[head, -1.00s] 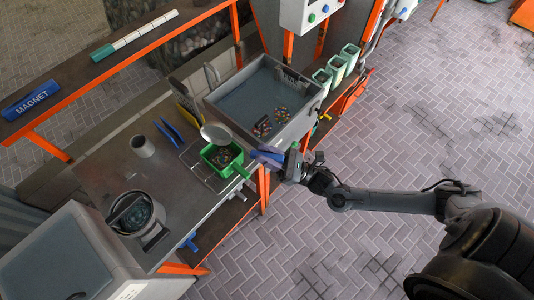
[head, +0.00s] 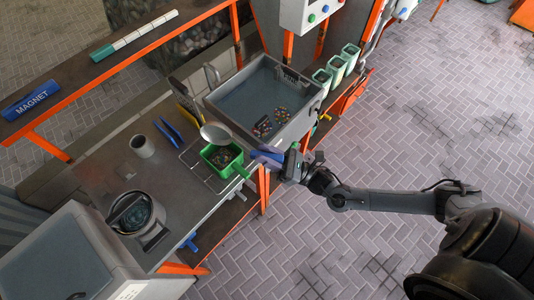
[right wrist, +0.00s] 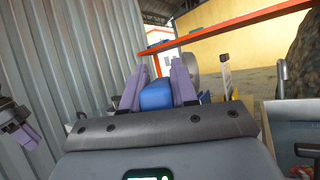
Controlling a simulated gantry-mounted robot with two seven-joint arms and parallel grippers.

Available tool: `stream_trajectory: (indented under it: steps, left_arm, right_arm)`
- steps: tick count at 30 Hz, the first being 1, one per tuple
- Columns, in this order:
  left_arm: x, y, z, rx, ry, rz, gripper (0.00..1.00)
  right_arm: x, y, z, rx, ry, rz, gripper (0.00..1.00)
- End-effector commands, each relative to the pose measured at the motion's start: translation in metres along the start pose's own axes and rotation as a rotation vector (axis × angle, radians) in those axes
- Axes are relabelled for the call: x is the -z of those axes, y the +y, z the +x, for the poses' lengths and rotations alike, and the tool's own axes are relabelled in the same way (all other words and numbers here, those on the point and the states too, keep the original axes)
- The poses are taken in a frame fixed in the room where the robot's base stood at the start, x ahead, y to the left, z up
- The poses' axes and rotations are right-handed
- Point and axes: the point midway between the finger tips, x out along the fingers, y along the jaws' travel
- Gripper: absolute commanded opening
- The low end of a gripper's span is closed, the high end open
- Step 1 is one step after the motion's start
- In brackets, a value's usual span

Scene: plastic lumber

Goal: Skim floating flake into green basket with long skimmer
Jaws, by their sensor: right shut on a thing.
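My right gripper (head: 274,158) is shut on the blue handle of the long skimmer, beyond the table's front edge. In the right wrist view the blue handle (right wrist: 157,96) sits between its purple fingers. The skimmer's round grey head (head: 215,132) is at the upper left rim of the green basket (head: 239,170); whether it touches the basket is unclear. Mixed coloured flake lies inside the basket.
A wire rack (head: 194,160) lies around the basket, with blue tongs (head: 168,131) and a grey cup (head: 142,146) to the left. A round dark pot (head: 133,213) stands at lower left. Green bins (head: 336,68) stand right of the basin. Floor at right is clear.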

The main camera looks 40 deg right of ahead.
Motion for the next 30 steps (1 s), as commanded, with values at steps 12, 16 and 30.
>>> stream_trajectory:
  steps: [12, 16, 30]
  left_arm:
    - [0.013, -0.004, -0.043, 0.008, 0.000, 0.011, 0.43]
    - [0.015, -0.004, -0.049, 0.008, 0.000, 0.010, 0.43]
    - [0.034, -0.003, -0.107, -0.001, 0.000, -0.001, 0.43]
  right_arm:
    - [-0.017, -0.006, 0.009, 0.069, -0.004, 0.115, 0.00]
    - [-0.020, -0.011, 0.011, 0.101, -0.005, 0.168, 0.00]
    - [-0.059, -0.047, 0.032, 0.401, -0.008, 0.691, 0.00]
